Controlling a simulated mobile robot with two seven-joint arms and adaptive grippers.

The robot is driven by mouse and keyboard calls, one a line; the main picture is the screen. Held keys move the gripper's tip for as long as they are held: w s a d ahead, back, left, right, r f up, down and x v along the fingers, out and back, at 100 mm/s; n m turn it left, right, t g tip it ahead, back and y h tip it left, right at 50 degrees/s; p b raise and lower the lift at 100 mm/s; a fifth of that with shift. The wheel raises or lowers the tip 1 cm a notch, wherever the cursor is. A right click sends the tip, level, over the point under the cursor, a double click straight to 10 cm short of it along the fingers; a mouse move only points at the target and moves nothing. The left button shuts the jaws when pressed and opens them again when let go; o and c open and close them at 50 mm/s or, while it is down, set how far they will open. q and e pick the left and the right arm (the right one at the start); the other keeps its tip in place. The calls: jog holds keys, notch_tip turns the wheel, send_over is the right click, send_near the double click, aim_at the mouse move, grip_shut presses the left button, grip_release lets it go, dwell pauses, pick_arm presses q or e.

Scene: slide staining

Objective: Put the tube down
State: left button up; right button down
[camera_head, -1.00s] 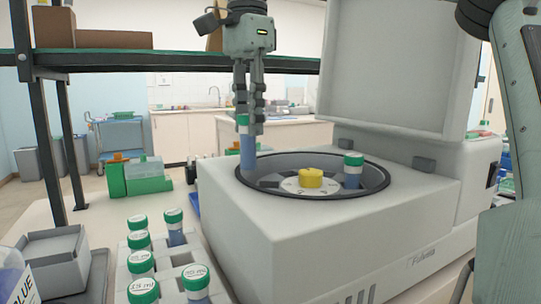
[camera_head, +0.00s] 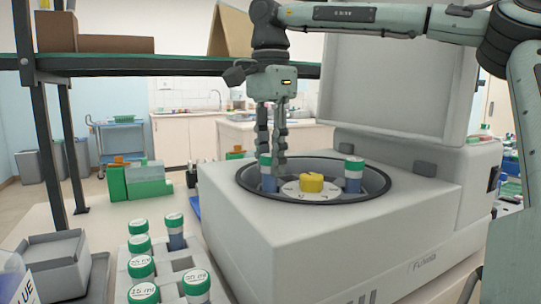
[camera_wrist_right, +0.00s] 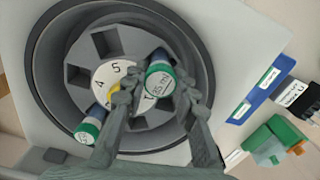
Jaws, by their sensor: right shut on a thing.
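The tube (camera_head: 268,184), blue with a green cap, is inside the open centrifuge's round bowl (camera_head: 385,181), at its left side. My right gripper (camera_head: 272,158) points down from above, shut on the tube near its cap. In the right wrist view the tube's cap (camera_wrist_right: 159,82) shows between the two fingers (camera_wrist_right: 157,96). The tube's lower end is hidden, so I cannot tell how deep it sits in a rotor slot. A second green-capped tube (camera_head: 353,176) stands at the rotor's right side. My left gripper is not in view.
The yellow knob (camera_head: 311,183) is at the rotor's centre, near my fingers. The raised lid (camera_head: 395,75) stands behind the bowl. A rack (camera_head: 183,264) with several green-capped tubes is at the front left. A dark shelf (camera_head: 190,66) crosses behind my gripper.

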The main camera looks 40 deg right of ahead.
jog(key=shift+f, duration=0.3)
jog(key=c, duration=1.6)
grip_release()
jog(key=o, duration=0.4)
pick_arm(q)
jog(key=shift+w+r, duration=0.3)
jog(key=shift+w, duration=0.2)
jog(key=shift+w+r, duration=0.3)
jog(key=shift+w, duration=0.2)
